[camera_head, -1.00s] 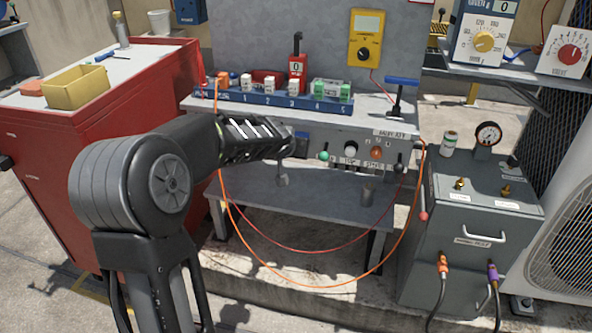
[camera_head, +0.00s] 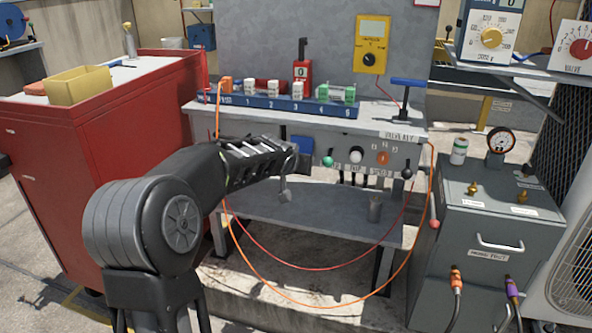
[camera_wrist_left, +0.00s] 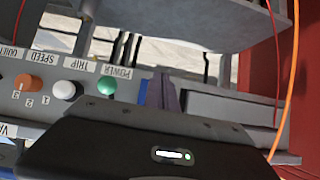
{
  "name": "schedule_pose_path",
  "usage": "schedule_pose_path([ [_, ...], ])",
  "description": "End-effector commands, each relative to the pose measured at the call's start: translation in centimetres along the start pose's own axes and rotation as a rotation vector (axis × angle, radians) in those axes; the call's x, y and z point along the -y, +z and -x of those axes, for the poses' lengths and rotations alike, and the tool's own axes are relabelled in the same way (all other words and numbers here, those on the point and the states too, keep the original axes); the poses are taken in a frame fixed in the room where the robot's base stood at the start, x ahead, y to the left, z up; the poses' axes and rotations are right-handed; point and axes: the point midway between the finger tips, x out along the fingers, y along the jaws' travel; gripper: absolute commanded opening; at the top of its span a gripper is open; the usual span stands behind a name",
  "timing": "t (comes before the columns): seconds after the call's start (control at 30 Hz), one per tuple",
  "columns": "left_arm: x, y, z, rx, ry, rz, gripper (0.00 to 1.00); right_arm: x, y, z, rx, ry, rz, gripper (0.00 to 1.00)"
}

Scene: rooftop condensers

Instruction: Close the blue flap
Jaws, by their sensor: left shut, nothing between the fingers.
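The blue flap (camera_head: 302,149) shows on the front panel of the grey bench, left of the green knob. My left arm covers its left part in the head view, and I cannot tell how far it stands open. A narrow blue strip of the flap also shows in the left wrist view (camera_wrist_left: 142,93), right of the green knob and beside my fingers. My right gripper is not in view.
The panel carries a green knob (camera_head: 328,161), a white knob (camera_head: 355,155) and an orange knob (camera_head: 383,158). An orange cable (camera_head: 300,304) loops below the bench. A red cabinet (camera_head: 120,140) stands left.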

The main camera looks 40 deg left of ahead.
Motion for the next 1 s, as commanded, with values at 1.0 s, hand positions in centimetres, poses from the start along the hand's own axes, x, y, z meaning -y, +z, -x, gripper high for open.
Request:
schedule_pose_path([
  [1.0, 0.01, -0.45, -0.59, -0.002, 0.0, 0.001, 0.0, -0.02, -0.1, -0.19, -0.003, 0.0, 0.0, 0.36],
])
